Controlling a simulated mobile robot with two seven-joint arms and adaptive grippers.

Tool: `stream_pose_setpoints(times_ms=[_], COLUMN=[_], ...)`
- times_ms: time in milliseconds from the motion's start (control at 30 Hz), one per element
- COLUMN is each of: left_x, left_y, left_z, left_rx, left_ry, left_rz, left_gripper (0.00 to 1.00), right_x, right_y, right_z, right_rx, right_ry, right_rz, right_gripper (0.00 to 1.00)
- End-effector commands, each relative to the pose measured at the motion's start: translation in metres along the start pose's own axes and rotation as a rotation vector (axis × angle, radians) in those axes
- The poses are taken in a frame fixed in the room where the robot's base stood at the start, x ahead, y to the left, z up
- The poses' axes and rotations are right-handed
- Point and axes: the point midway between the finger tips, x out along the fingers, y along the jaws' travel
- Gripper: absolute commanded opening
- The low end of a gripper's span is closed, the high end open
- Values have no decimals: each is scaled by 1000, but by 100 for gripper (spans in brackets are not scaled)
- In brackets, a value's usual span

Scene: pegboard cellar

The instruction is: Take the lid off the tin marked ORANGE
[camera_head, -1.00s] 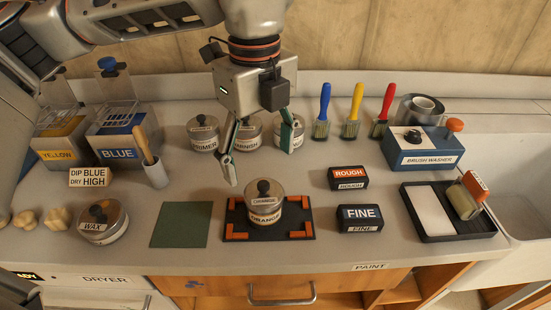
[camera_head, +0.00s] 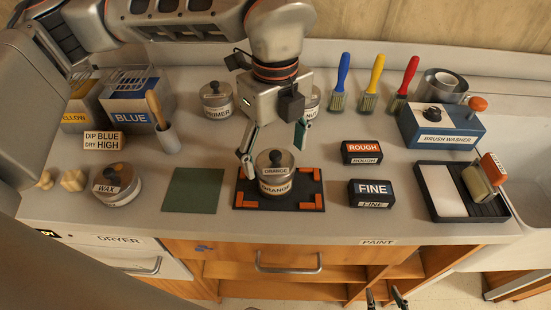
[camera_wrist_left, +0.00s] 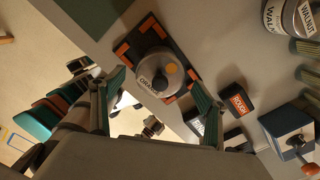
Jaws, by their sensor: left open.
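The tin marked ORANGE (camera_head: 275,188) stands upright on a dark mat with orange corner pieces (camera_head: 312,201). Its lid (camera_head: 288,168) is on, with a dark round knob (camera_head: 275,158) on top. The tin also shows in the left wrist view (camera_wrist_left: 158,72), between the finger directions. My left gripper (camera_head: 272,148) is open and empty, just behind and above the tin, with its fingers apart and not visibly touching the lid. My right gripper (camera_head: 385,298) shows only as two separated fingertips at the bottom edge, low in front of the counter.
A green square (camera_head: 193,190) and WAX tin (camera_head: 117,185) lie left. ROUGH (camera_head: 361,152) and FINE (camera_head: 371,193) blocks stand close on the right. PRIMER (camera_head: 216,100) and other tins stand behind the gripper. A brush washer (camera_head: 440,128) and black tray (camera_head: 460,208) are farther right.

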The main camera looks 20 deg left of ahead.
Motion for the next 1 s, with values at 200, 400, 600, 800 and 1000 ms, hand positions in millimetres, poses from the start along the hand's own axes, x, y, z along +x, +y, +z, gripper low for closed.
stream_pose_setpoints(times_ms=[200, 400, 600, 800, 1000], left_x=[0, 0, 1, -1, -18], left_y=[0, 0, 0, 0, 0], left_z=[0, 0, 0, 0, 0], left_rx=[0, 0, 1, 0, 0], left_ry=[0, 0, 0, 0, -2], left_rz=[0, 1, 2, 2, 0], left_gripper=[48, 0, 0, 0, 0], right_x=[0, 0, 0, 0, 0], right_y=[0, 0, 0, 0, 0], right_z=[0, 0, 0, 0, -1], right_rx=[0, 0, 0, 0, 0], right_ry=[0, 0, 0, 0, 0], right_rz=[0, 0, 0, 1, 1], right_gripper=[40, 40, 40, 40, 40])
